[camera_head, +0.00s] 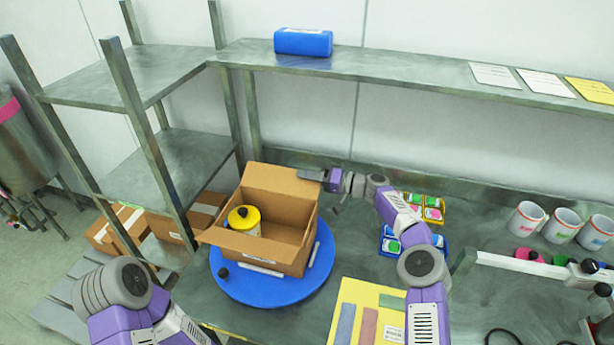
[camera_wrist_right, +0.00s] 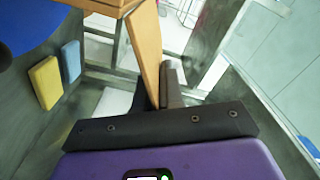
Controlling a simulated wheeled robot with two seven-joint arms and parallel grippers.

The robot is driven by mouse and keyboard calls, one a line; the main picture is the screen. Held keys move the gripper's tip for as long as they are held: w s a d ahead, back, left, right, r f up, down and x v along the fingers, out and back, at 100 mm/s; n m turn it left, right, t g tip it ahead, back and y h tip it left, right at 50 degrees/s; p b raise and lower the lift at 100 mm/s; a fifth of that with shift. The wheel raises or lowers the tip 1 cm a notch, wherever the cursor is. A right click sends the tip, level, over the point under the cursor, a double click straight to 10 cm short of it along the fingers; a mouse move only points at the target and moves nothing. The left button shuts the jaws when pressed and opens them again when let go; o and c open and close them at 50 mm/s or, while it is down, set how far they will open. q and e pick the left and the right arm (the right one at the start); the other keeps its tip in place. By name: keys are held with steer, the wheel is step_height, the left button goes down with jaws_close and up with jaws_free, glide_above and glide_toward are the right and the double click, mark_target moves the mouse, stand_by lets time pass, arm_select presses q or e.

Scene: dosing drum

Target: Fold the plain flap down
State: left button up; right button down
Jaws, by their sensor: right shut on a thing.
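An open cardboard box (camera_head: 292,232) stands on a round blue turntable (camera_head: 222,285). A yellow drum (camera_head: 243,222) with a black cap sits inside it. The box's back flap (camera_head: 280,183) stands raised and shows no marking. A front flap (camera_head: 250,247) leans outward. My right gripper (camera_head: 312,175) is at the right end of the back flap. In the right wrist view the cardboard flap (camera_wrist_right: 147,45) runs in between the fingers of the right gripper (camera_wrist_right: 158,90), which is shut on it. My left arm shows at the lower left; its gripper is outside the picture.
A metal shelf rack (camera_head: 165,165) stands close left of the box. An overhead shelf (camera_head: 400,77) carries a blue package (camera_head: 303,42). Trays of colored items (camera_head: 425,208), white mugs (camera_head: 527,218) and a yellow board (camera_head: 352,318) are to the right.

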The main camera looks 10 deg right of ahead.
stand_by(0.6)
steer(key=n+b, duration=0.2)
steer(key=b, duration=0.2)
steer(key=s+r+n+b, duration=0.1)
steer(key=b, duration=0.2)
steer(key=s+a+r+n+b, duration=0.1)
steer(key=n+b, duration=0.1)
steer(key=b, duration=0.2)
steer(key=shift+s+n+b, duration=0.1)
steer(key=shift+n+b, duration=0.2)
steer(key=shift+s+a+r+n+b, duration=0.1)
steer(key=shift+s+r+n+b, duration=0.3)
steer(key=shift+n+b, duration=0.55)
steer(key=shift+r, duration=0.1)
steer(key=c, duration=1.3)
jaws_free()
steer(key=shift+c, duration=0.2)
steer(key=shift+w, duration=0.1)
steer(key=shift+m, duration=0.25)
steer(key=v, duration=0.7)
steer(key=shift+d, duration=0.3)
